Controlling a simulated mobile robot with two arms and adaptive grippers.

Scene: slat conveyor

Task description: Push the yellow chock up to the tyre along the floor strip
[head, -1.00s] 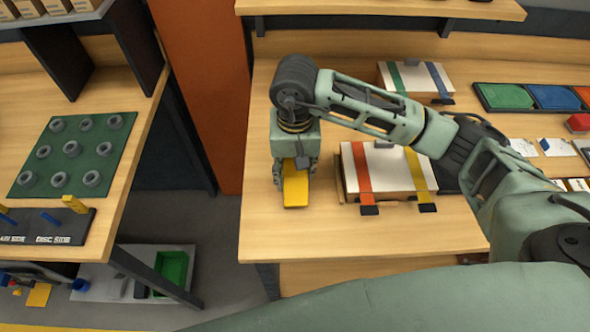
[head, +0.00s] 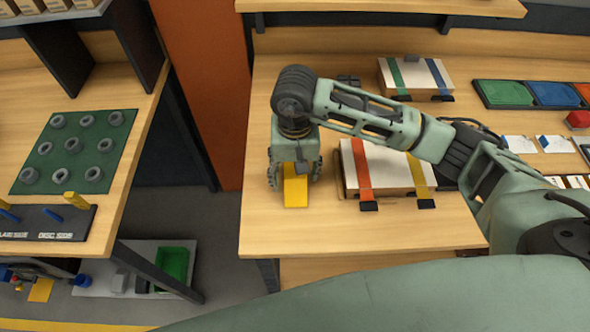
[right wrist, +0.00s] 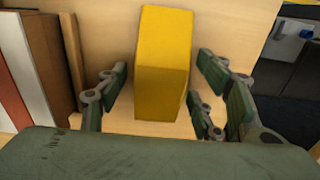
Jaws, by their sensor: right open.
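A yellow block (head: 296,192), the only thing here that could be the chock, lies on the wooden bench top near its left edge. My right gripper (head: 295,174) points down over its far end, with fingers open on either side of it. In the right wrist view the yellow block (right wrist: 162,60) stands between the spread fingers of my right gripper (right wrist: 160,88), with gaps on both sides. The gripper's palm hides the near part of the scene there. I see no clear tyre or floor strip. My left gripper is not in view.
A white-topped box with orange and yellow straps (head: 385,170) stands close to the right of the gripper. A green mat with several grey rings (head: 70,150) lies on the left bench. A gap separates the benches. Bench room in front of the block is clear.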

